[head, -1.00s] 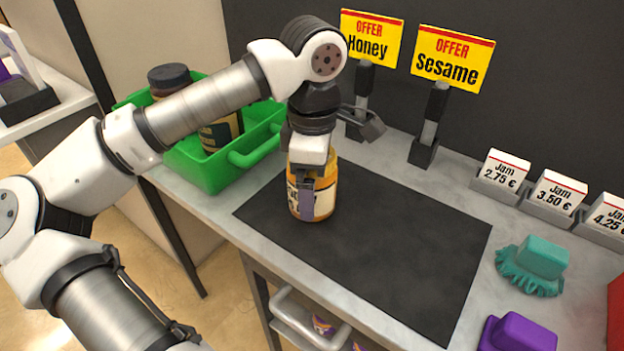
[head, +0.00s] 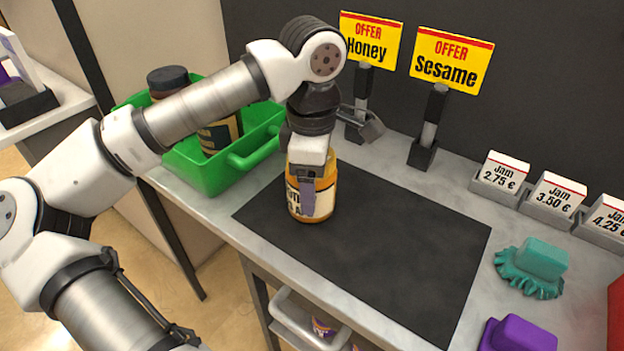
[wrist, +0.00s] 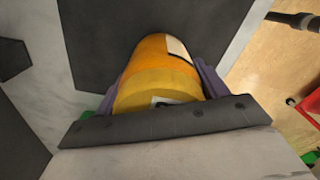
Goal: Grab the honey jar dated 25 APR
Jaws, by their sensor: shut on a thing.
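An amber jar (head: 324,193) with a pale label stands at the back left part of the dark mat (head: 400,250). My gripper (head: 309,195) comes down over it from above and is shut on it. In the wrist view the orange-yellow jar (wrist: 160,75) lies between the two purple fingers of my gripper (wrist: 158,85). The label is partly hidden by a finger, and I cannot read a date on it. I cannot tell whether the jar's base touches the mat.
A green basket (head: 210,172) with dark-lidded jars (head: 168,78) stands left of the mat. Honey (head: 368,42) and Sesame (head: 452,60) offer signs stand behind. Jam price tags (head: 500,172), a teal brush (head: 535,265) and a purple object (head: 518,333) are at right. The mat's front is clear.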

